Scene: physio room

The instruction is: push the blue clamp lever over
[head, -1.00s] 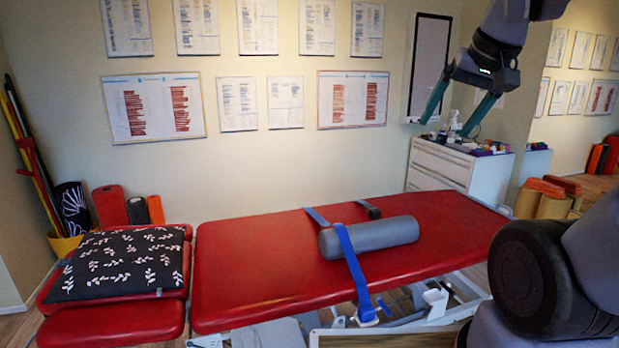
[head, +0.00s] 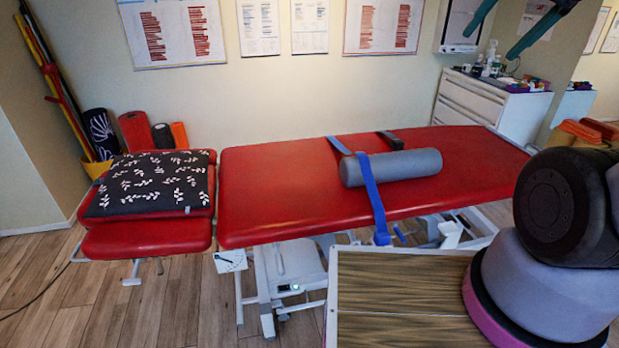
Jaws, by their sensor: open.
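A blue strap (head: 371,190) runs over a grey roll (head: 391,168) on the red treatment couch (head: 280,185) and hangs down past its front edge. At its lower end is a blue clamp (head: 381,238), with a small blue lever (head: 399,233) sticking out to its right. The lever is small here and its exact position is hard to tell. My gripper (head: 491,44) is at the top right, partly cut off by the frame edge. Its two teal fingers are apart with nothing between them, well away from the clamp.
A wood-topped surface (head: 400,300) with a pale edge is close in front of the couch. A patterned black pillow (head: 150,183) lies on the couch's left end. A white drawer unit (head: 480,105) stands behind right. Floor at the left (head: 110,310) is clear.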

